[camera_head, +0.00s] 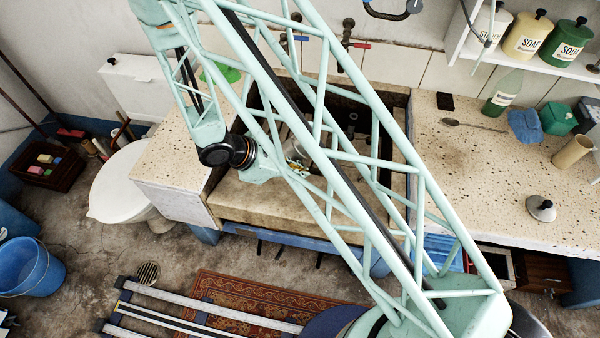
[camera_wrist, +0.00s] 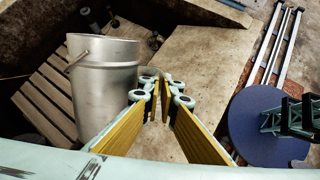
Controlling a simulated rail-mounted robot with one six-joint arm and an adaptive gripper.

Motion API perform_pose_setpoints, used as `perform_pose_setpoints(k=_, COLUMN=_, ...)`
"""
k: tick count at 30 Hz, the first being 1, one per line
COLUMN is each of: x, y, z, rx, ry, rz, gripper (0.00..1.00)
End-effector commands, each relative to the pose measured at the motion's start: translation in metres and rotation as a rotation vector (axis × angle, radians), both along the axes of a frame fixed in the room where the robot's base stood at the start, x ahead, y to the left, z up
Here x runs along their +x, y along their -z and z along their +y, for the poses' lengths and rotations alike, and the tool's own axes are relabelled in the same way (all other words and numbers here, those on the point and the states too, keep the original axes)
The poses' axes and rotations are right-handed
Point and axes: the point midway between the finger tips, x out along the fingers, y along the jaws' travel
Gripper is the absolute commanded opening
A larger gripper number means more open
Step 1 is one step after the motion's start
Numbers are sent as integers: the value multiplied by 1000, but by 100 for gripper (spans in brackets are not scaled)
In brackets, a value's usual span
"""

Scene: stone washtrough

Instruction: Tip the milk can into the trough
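The metal milk can (camera_wrist: 105,95) fills the left of the wrist view, pale grey with a thin wire handle on its left side. It looks roughly upright, in front of the wooden slats in the stone trough (camera_head: 265,195). Its base is partly hidden by my gripper, so I cannot tell what it rests on. The can is not between the fingers. In the head view my arm's lattice covers much of the gripper and trough.
Taps (camera_head: 345,42) hang above the trough. A rug (camera_head: 235,305) lies in front.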

Motion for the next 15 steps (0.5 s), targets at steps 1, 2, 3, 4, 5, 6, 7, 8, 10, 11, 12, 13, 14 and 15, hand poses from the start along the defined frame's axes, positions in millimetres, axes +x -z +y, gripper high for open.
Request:
perform_pose_setpoints(k=1, x=1, y=1, z=0, rx=10, ry=0, rz=-1, gripper=0)
perform_pose_setpoints(k=2, x=1, y=1, z=0, rx=16, ry=0, rz=0, gripper=0)
perform_pose_setpoints(k=3, x=1, y=1, z=0, rx=23, ry=0, rz=1, gripper=0)
perform_pose_setpoints(k=4, x=1, y=1, z=0, rx=26, ry=-1, rz=1, gripper=0)
perform_pose_setpoints(k=5, x=1, y=1, z=0, rx=31, ry=-1, rz=2, gripper=0)
perform_pose_setpoints(k=6, x=1, y=1, z=0, rx=33, ry=-1, rz=2, gripper=0)
perform_pose_setpoints(k=7, x=0, y=1, z=0, rx=36, ry=-1, rz=3, gripper=0)
perform_pose_setpoints(k=8, x=0, y=1, z=0, rx=39, ry=-1, rz=3, gripper=0)
perform_pose_setpoints(k=10, x=0, y=1, z=0, rx=42, ry=-1, rz=5, gripper=0)
perform_pose_setpoints(k=11, x=0, y=1, z=0, rx=43, ry=-1, rz=5, gripper=0)
perform_pose_setpoints(k=12, x=0, y=1, z=0, rx=44, ry=-1, rz=5, gripper=0)
perform_pose_setpoints(k=13, x=0, y=1, z=0, rx=44, ry=-1, rz=5, gripper=0)
perform_pose_setpoints(k=14, x=0, y=1, z=0, rx=44, ry=-1, rz=5, gripper=0)
perform_pose_setpoints(k=15, x=0, y=1, z=0, rx=44, ry=-1, rz=5, gripper=0)
